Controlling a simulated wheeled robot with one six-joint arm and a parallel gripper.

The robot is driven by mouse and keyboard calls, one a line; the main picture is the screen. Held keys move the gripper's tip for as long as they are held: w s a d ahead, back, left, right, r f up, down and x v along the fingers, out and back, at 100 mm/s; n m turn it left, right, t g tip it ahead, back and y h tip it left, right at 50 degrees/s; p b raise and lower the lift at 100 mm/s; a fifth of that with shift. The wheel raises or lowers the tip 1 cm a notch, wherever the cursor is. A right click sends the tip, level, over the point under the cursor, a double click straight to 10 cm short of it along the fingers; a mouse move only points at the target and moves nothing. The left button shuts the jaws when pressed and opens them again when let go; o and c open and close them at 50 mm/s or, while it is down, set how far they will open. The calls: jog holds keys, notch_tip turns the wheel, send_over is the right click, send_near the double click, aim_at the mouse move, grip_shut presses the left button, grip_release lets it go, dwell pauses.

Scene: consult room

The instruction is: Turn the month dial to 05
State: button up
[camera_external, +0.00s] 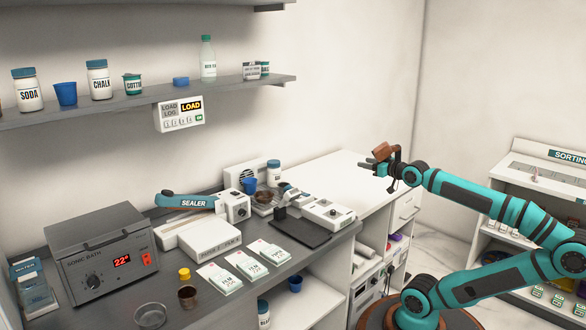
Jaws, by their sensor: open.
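I cannot make out a dial marked as the month dial, and no month number is readable. A white box with small dark knobs (328,214) lies at the right end of the grey counter. The sealer (186,201) has a teal arm and a white block with a round knob (239,210). The grey sonic bath (100,258) has a black knob (93,282) and a red display that seems to read 22.
Printed packets (246,265) lie along the counter front, near a dark pad (299,233). The white worktop (345,180) looks clear. A shelf (130,111) with bottles hangs above.

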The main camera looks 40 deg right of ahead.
jog(key=w+a+n+g+y, duration=0.1)
jog(key=w+a+n+g, duration=0.2)
jog(key=w+n, duration=0.1)
notch_tip(320, 180, up, 3)
jog(key=n+g+h, duration=0.1)
jog(key=n+g, duration=1.3)
jog(key=n, duration=0.2)
send_over(333, 210)
jog(key=shift+g, duration=0.3)
notch_tip(333, 210, down, 17)
jog(key=shift+c, duration=0.2)
grip_shut()
